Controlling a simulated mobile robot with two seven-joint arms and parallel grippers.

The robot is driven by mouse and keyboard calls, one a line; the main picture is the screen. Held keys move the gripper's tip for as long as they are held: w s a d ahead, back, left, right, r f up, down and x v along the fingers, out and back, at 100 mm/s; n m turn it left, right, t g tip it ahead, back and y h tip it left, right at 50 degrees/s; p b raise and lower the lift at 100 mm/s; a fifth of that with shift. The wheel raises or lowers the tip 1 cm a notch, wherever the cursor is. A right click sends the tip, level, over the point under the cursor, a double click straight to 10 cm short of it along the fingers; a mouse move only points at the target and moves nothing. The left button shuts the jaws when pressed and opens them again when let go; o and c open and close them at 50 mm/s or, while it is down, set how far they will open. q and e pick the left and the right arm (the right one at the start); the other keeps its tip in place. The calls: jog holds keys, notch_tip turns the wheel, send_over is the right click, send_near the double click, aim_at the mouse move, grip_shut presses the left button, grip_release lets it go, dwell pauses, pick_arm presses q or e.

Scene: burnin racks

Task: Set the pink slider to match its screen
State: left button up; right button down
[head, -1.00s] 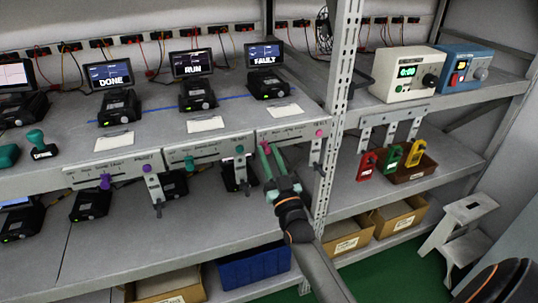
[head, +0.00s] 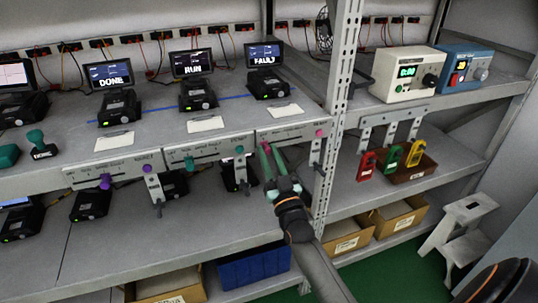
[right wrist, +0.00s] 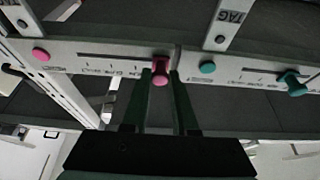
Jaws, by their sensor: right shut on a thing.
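The pink slider knob (right wrist: 160,74) sits at one end of its slot in the right wrist view, the end away from the pink dot (right wrist: 40,54). My right gripper (right wrist: 161,76) is shut on it, one finger on each side. The screen (head: 265,56) above that panel reads FAULT. The panel's small lettering is too blurred to read. My left gripper is out of view.
The teal slider knob (head: 189,161) and purple slider knob (head: 105,181) are on panels to the left. Their screens read RUN (head: 192,62) and DONE (head: 109,75). A metal upright (head: 335,110) stands close right of my right gripper. Brackets hang below the panels.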

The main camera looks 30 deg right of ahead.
send_near(302, 132)
jog(key=x, duration=0.2)
jog(key=a+x, duration=0.1)
jog(key=x, duration=0.2)
jog(key=shift+w+b, duration=0.25)
jog(key=shift+b, duration=0.05)
jog(key=shift+s+d, duration=0.1)
jog(key=shift+d, duration=0.3)
jog(key=c, duration=0.7)
grip_release()
jog(key=shift+d, duration=0.15)
jog(key=shift+c, duration=0.2)
